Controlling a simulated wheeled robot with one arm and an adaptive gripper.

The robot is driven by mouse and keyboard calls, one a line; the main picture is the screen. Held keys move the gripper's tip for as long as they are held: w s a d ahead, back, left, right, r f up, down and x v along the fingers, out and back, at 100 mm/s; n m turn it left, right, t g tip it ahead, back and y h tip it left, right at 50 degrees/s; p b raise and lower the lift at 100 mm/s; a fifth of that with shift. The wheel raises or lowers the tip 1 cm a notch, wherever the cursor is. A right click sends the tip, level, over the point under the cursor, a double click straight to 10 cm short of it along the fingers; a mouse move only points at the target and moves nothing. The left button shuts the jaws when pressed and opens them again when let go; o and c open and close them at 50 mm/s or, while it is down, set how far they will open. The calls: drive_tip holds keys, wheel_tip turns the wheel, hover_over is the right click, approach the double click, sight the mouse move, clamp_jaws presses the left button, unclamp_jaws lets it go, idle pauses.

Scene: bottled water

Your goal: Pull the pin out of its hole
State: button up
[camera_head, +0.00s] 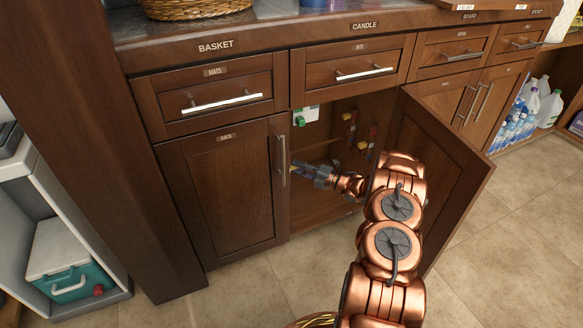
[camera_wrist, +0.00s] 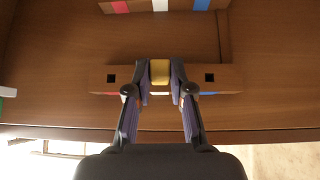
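A yellow pin (camera_wrist: 160,72) stands at the middle of a wooden bar (camera_wrist: 228,78) in the wrist view, between two dark square holes. My gripper (camera_wrist: 161,78) has one fingertip against each side of the pin, with no clear gap. The pin's lower part and its hole are hidden. In the head view my gripper (camera_head: 312,174) reaches into the open cabinet on the left; the pin cannot be made out there.
The open cabinet door (camera_head: 440,165) stands to the right of my arm. The closed door (camera_head: 222,190) is on the left. A second striped wooden bar (camera_wrist: 180,5) is at the top of the wrist view. A green and white item (camera_head: 303,115) is inside the cabinet.

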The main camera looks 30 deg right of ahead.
clamp_jaws()
drive_tip(key=shift+d, duration=0.2)
drive_tip(key=shift+s+d+f+p, duration=0.15)
drive_tip(key=shift+d+p, duration=0.15)
drive_tip(key=shift+d, duration=1.3)
drive_tip(key=shift+s, duration=0.1)
drive_tip(key=shift+s+a+p, duration=0.15)
drive_tip(key=shift+s+p, duration=0.35)
drive_tip(key=shift+s, duration=0.95)
drive_tip(key=shift+s+a+p, duration=0.1)
drive_tip(key=shift+s+p, duration=0.4)
drive_tip(key=shift+s, duration=0.95)
